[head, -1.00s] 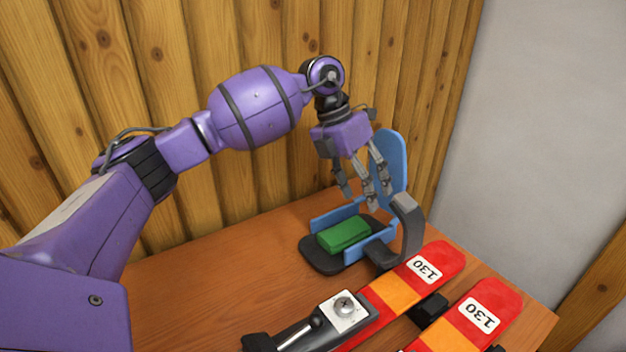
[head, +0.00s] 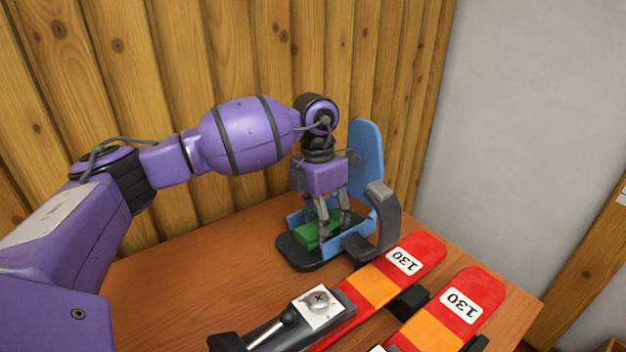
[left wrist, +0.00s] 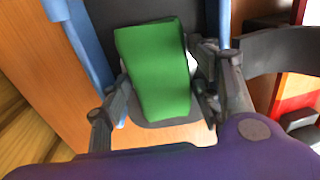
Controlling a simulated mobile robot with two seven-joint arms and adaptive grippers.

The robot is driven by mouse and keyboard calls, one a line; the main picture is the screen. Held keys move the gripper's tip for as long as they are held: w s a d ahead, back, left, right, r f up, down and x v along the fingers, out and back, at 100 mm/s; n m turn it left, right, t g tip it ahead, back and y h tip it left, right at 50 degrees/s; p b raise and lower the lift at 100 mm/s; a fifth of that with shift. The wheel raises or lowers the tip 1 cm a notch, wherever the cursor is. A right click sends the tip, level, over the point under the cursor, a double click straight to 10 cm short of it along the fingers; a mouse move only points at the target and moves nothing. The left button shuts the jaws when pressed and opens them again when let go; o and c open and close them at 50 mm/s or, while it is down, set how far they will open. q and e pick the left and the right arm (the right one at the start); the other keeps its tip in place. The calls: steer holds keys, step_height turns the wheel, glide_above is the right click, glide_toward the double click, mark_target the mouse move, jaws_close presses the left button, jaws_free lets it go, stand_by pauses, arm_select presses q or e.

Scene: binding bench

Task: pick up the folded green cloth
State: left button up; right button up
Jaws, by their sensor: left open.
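The folded green cloth (head: 309,236) lies on the dark base of a blue-sided holder (head: 298,262) with a tall blue back plate. My left gripper (head: 332,234) points down over the cloth, with its fingers low beside it and partly hiding it. In the left wrist view the green cloth (left wrist: 157,68) lies between the spread fingers of the left gripper (left wrist: 165,108). The fingers are open, and I cannot tell whether any of them touches the cloth. My right gripper is in neither view.
A curved grey arm (head: 388,220) rises at the holder's right side. Two red and orange skis marked 130 (head: 403,261) lie in front and to the right, with a screw on a white plate (head: 319,306). A wooden wall stands behind. The table's left part is clear.

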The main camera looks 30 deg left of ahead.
arm_select(q)
steer(key=shift+r, duration=0.1)
steer(key=c, duration=0.7)
steer(key=shift+r, duration=0.15)
